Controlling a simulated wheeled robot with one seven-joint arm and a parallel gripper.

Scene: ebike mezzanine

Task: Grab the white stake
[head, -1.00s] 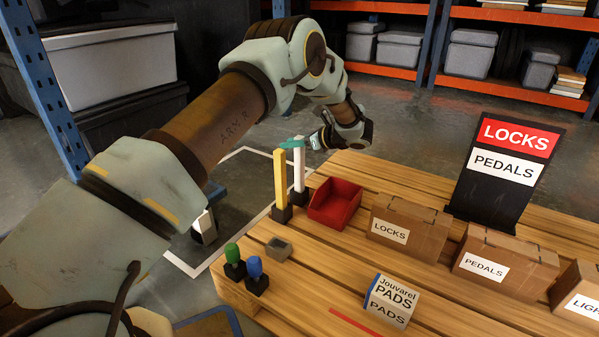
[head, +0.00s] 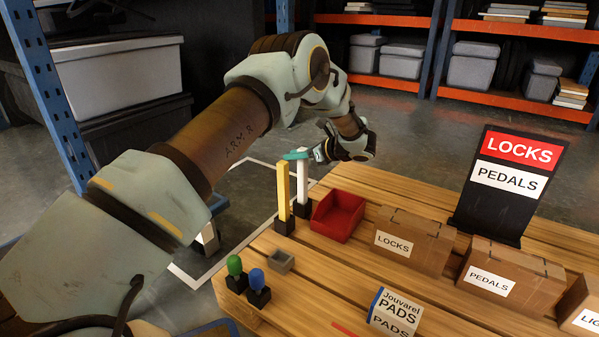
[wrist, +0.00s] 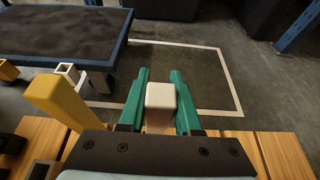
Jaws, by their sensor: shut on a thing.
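The white stake (head: 302,179) stands upright in a black base on the wooden pallet table, just right of the yellow stake (head: 283,190). My gripper (head: 296,156) is at the top of the white stake. In the wrist view the square white top of the stake (wrist: 161,97) sits between the two green fingers of my gripper (wrist: 161,92), which are shut on it. The yellow stake (wrist: 58,108) stands to the left in the wrist view, apart from the fingers. The lower part of the white stake is hidden in the wrist view.
A red bin (head: 338,216) stands close right of the white stake. A small grey box (head: 280,262), a green peg (head: 234,266) and a blue peg (head: 257,279) stand nearer. Cardboard boxes (head: 413,241) and a black sign (head: 505,185) fill the right side.

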